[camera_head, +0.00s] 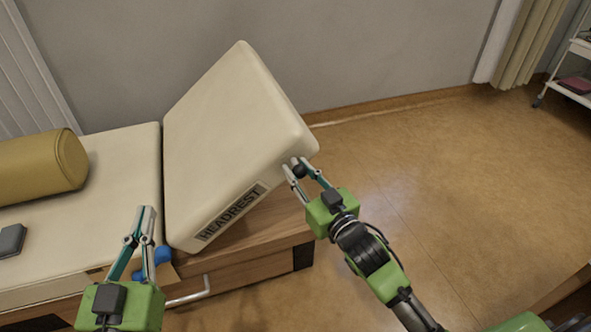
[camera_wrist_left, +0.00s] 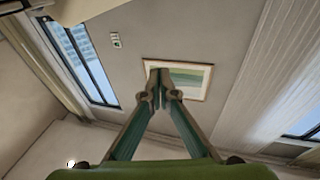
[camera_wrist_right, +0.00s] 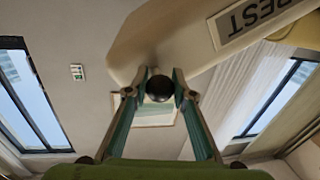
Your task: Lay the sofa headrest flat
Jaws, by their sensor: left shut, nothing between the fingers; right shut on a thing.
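The cream headrest (camera_head: 232,140), labelled HEADREST on its front side, is tilted up steeply, its right end raised above the wooden sofa base (camera_head: 265,240). Its underside and label (camera_wrist_right: 257,18) show in the right wrist view. My right gripper (camera_head: 299,168) is shut on a round black knob (camera_wrist_right: 159,88) at the headrest's raised right end. My left gripper (camera_head: 146,210) is shut and empty, in front of the sofa's front edge. A blue handle (camera_head: 152,262) shows partly behind its fingers; whether they touch cannot be told. The left wrist view shows its fingertips (camera_wrist_left: 160,75) together.
A mustard bolster (camera_head: 40,167) and a small dark grey object (camera_head: 11,241) lie on the flat cream seat (camera_head: 100,200) at left. A metal bar handle (camera_head: 190,294) sticks out of the base front. A white trolley (camera_head: 577,75) stands far right. The floor right of the sofa is clear.

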